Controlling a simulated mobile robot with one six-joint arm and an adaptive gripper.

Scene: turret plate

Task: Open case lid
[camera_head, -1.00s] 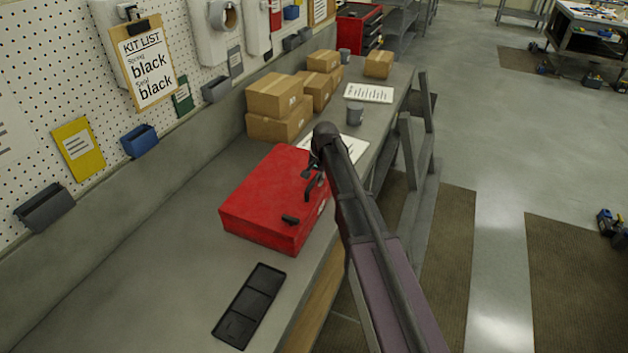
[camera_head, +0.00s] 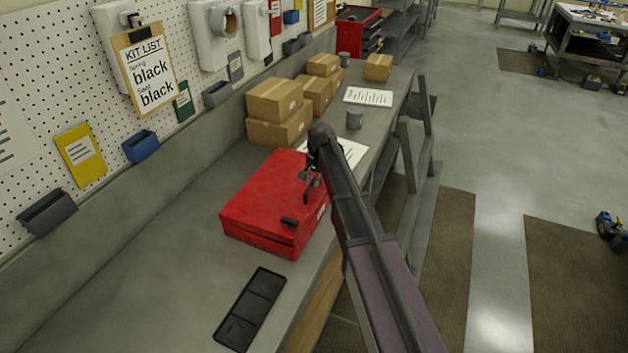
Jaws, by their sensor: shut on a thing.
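The red case (camera_head: 262,205) sits on the grey workbench, beside the boxes and near the bench's right edge. Its lid lies over the body, with a thin dark seam showing along the near side; any gap is very small. A dark latch (camera_head: 290,222) shows at its near right corner. My gripper (camera_head: 311,187) is at the case's right edge, shut on the lid edge. My own arm hides part of the case's right side, and the exact contact is too small to make out.
A black compartment tray (camera_head: 250,309) lies in front of the case. The pegboard wall (camera_head: 100,60) runs along the left. The bench left of the case is clear.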

